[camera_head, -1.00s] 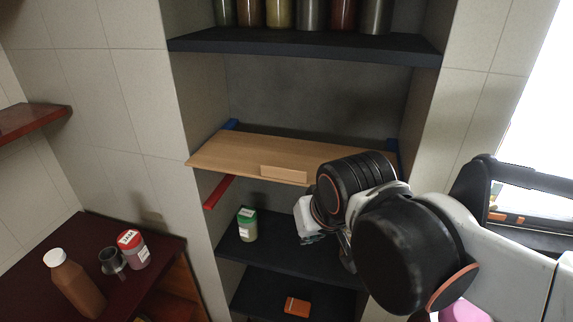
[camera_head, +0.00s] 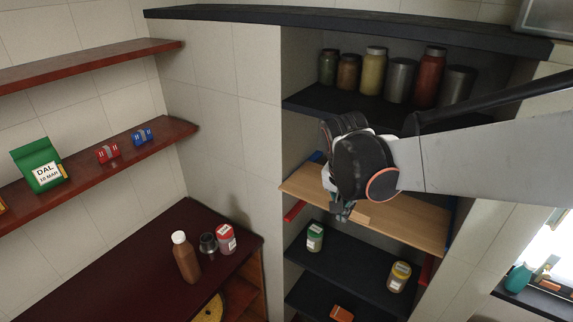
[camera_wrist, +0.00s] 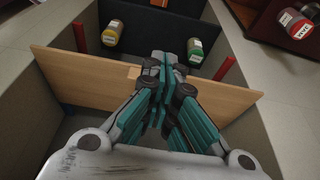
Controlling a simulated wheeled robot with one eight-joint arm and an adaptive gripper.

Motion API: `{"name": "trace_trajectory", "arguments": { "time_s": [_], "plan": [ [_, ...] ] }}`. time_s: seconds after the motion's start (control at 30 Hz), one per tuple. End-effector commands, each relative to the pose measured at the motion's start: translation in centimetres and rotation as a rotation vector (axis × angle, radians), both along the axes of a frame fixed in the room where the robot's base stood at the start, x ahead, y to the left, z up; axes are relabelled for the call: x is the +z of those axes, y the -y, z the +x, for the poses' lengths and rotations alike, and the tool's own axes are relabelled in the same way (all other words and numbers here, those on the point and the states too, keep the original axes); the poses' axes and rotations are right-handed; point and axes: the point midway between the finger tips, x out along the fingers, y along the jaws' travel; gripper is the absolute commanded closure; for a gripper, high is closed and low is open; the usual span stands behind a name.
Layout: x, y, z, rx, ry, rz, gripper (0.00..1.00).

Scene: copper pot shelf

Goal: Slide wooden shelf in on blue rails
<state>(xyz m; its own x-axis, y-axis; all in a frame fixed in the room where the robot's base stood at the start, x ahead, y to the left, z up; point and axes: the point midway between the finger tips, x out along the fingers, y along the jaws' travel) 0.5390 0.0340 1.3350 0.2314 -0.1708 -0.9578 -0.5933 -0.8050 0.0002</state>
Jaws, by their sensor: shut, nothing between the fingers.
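The wooden shelf (camera_head: 415,223) lies in the middle bay of the alcove, its front part jutting out past the side walls. A small wooden block (camera_head: 362,220) sits at its front edge; the wrist view also shows the block (camera_wrist: 133,72). Red rails (camera_head: 293,211) (camera_head: 426,270) are lower, on both sides. My gripper (camera_head: 342,214) is shut and empty at the shelf's front edge, close beside the block. I cannot tell whether it touches.
Several jars (camera_head: 374,72) stand on the dark shelf above. A dark red counter (camera_head: 140,265) with a brown bottle (camera_head: 186,258) is at the left.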

Motion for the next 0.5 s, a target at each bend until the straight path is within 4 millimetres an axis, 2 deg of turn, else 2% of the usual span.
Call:
{"name": "trace_trajectory", "arguments": {
  "time_s": [0.17, 0.5],
  "plan": [
    [-2.0, 0.3, 0.6, -0.001, 0.000, 0.000, 1.00],
    [-7.8, 1.4, 1.9, 0.000, 0.000, 0.000, 1.00]
  ]
}}
